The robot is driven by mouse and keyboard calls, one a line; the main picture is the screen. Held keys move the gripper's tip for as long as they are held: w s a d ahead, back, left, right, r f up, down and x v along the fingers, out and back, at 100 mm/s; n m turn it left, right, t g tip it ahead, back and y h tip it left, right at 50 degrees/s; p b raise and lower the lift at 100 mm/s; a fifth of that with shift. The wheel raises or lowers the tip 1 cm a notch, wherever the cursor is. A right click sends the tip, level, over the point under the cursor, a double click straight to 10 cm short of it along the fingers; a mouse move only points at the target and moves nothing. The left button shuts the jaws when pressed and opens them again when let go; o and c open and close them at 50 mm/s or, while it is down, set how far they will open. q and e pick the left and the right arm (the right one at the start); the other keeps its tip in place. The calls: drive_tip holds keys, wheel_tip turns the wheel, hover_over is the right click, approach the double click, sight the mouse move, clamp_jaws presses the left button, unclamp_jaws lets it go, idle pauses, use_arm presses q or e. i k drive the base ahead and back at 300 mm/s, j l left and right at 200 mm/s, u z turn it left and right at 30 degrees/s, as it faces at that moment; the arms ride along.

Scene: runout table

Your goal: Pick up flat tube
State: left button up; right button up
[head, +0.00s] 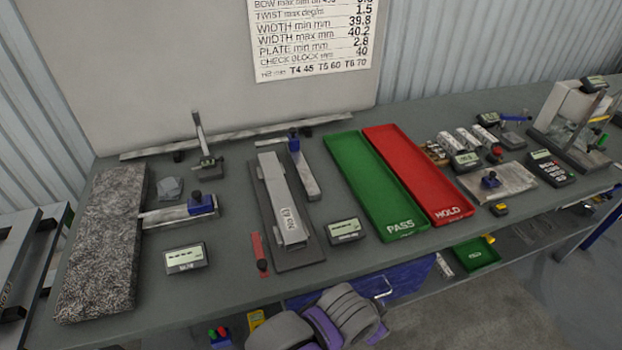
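A long silver flat-sided piece (279,190), which looks like the flat tube, lies lengthwise on a dark base plate (300,256) left of the middle of the table. A small label with dark print is on its near part. I cannot tell whether it is a loose tube or part of a fixture. No fingertips of my left or right gripper can be made out in the head view, and nothing is seen holding the silver piece.
A green PASS tray (361,178) and a red HOLD tray (408,165) stand to the right, both empty. A slim bar with a blue part (305,176) is close beside the silver piece. A display (345,231) and red tool (258,252) flank its near end. A granite slab (103,240) lies far left.

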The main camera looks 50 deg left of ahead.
sight(293, 233)
drive_tip(key=u, duration=2.15)
